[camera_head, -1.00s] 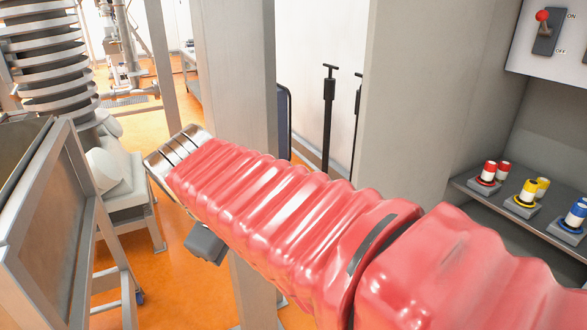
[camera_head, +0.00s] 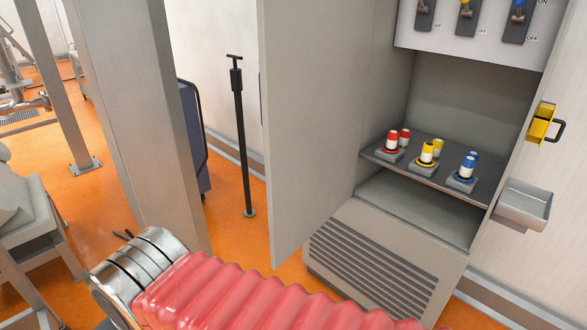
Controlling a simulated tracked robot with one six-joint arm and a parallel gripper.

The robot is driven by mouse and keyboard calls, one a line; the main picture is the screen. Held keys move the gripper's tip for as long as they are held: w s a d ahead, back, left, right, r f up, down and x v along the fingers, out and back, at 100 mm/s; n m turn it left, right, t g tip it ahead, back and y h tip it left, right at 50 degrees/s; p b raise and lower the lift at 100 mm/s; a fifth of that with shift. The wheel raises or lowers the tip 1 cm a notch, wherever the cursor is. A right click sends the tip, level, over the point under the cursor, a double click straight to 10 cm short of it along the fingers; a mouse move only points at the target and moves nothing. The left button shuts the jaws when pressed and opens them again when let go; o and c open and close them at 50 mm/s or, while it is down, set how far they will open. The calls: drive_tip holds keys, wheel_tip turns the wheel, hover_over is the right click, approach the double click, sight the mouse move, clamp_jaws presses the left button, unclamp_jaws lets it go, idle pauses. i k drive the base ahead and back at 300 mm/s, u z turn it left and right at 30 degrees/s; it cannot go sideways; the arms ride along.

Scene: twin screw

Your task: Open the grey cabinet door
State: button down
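The grey cabinet stands right of centre, with its vented lower front (camera_head: 370,262) near the floor. Its grey door (camera_head: 312,120) stands swung out at the left side of the opening. The inside shows, with a dark shelf and a switch panel at the top. My red-sleeved arm reaches across the bottom of the view to a metal wrist ring at the lower left, apart from the door in the picture. The fingers of my gripper are not visible. The door's handle is not visible.
Red, yellow and blue capped devices (camera_head: 426,155) sit on the shelf. A yellow holder (camera_head: 541,122) and a grey tray (camera_head: 524,205) are on the right side. A grey post (camera_head: 135,120) stands left, with a black pole (camera_head: 240,140) behind. Orange floor lies between post and cabinet.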

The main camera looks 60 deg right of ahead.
sight(314, 55)
drive_tip(key=k, duration=1.3)
drive_tip(key=z, duration=0.6)
drive_tip(key=i, duration=1.5)
drive_tip(key=u, duration=0.05)
